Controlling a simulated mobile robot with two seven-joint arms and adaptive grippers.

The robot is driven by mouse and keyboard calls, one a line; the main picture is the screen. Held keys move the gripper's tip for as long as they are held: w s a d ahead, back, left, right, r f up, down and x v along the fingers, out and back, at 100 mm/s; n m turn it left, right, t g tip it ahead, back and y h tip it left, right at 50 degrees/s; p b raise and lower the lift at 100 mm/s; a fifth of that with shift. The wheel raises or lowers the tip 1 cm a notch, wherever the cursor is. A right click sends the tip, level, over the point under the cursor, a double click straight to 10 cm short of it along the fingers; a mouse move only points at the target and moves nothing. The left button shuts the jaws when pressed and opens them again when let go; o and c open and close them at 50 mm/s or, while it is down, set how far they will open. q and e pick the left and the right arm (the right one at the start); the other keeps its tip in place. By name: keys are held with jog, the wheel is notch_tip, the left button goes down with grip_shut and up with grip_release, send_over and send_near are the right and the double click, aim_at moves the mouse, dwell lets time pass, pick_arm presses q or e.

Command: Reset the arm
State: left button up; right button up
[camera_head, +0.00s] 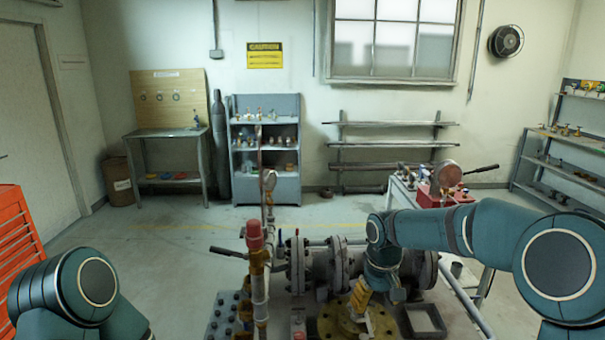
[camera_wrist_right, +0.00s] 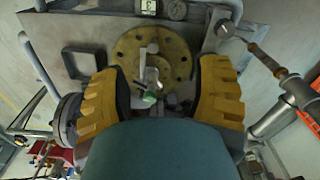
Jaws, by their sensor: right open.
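My right arm (camera_head: 450,228) reaches in from the right over the pipe assembly, bent downward at the wrist. My right gripper (camera_head: 362,300) points down just above a round yellow flange (camera_head: 335,324). In the right wrist view, the two ridged yellow fingers of the gripper (camera_wrist_right: 158,72) are wide apart and hold nothing. Between them, the yellow flange (camera_wrist_right: 128,50) shows with a grey stem or handle (camera_wrist_right: 149,74) and a green tip (camera_wrist_right: 149,98). I cannot tell whether a finger touches anything. My left arm (camera_head: 70,290) shows folded at the lower left; its gripper is out of view.
Grey flanged pipes (camera_head: 318,262) and an upright pipe with a red top (camera_head: 254,235) stand close to the left of my right gripper. A square grey tray (camera_head: 408,334) lies at its right. A red cabinet (camera_head: 18,232) stands at the left edge. Open floor lies behind.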

jog(key=s+a+f+y+b, duration=0.1)
jog(key=s+a+f, duration=0.15)
jog(key=f, duration=0.55)
jog(key=s+a+f+y+b, duration=0.1)
jog(key=s+a+f+y, duration=0.15)
jog(key=f, duration=0.65)
pick_arm(q)
notch_tip(320, 180, down, 4)
jog(key=shift+d+f+b, duration=0.15)
jog(key=shift+f+b, duration=0.05)
jog(key=shift+b, duration=0.75)
pick_arm(e)
jog(key=s+f+m+t, duration=0.1)
jog(key=s+f+m, duration=0.1)
jog(key=s+f, duration=0.4)
jog(key=s+a+f+m, duration=0.1)
jog(key=s+f+m, duration=0.2)
jog(key=s+f, duration=0.4)
jog(key=s, duration=0.4)
jog(key=shift+s+a+t, duration=0.15)
jog(key=shift+s+t, duration=0.05)
jog(key=shift+t, duration=0.2)
